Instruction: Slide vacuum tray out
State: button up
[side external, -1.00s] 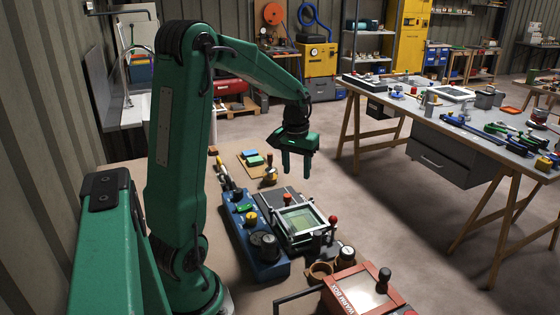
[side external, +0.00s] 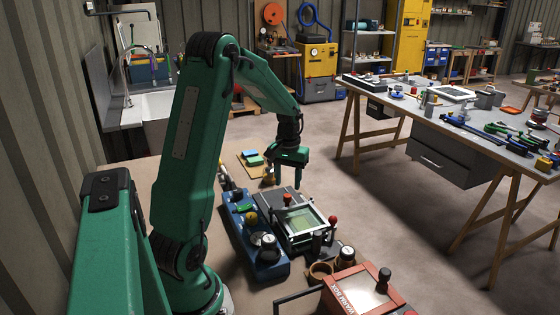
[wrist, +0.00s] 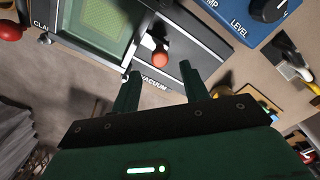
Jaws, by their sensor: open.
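The vacuum tray unit (side external: 291,206) is a dark flat base behind a pale frame with a green panel (side external: 301,220), on the near bench in the side view. In the wrist view, the dark tray edge (wrist: 190,38) carries the lettering "VACUUM" and a round orange-red knob (wrist: 160,59). My gripper (side external: 289,183) is above the tray's far end in the side view. In the wrist view its two fingers (wrist: 158,82) are spread and empty, pointing toward the knob, with the knob just beyond the fingertips. I cannot tell the exact height gap.
A blue control box (side external: 254,238) with knobs stands left of the tray. A red-ball lever (side external: 333,220) rises at its right. The warm box (side external: 363,294) and a brown ring (side external: 320,271) are nearer the camera. Sponges (side external: 251,159) lie beyond.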

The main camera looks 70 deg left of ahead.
aim_at(287, 195)
jog(key=shift+f, duration=2.5)
grip_shut()
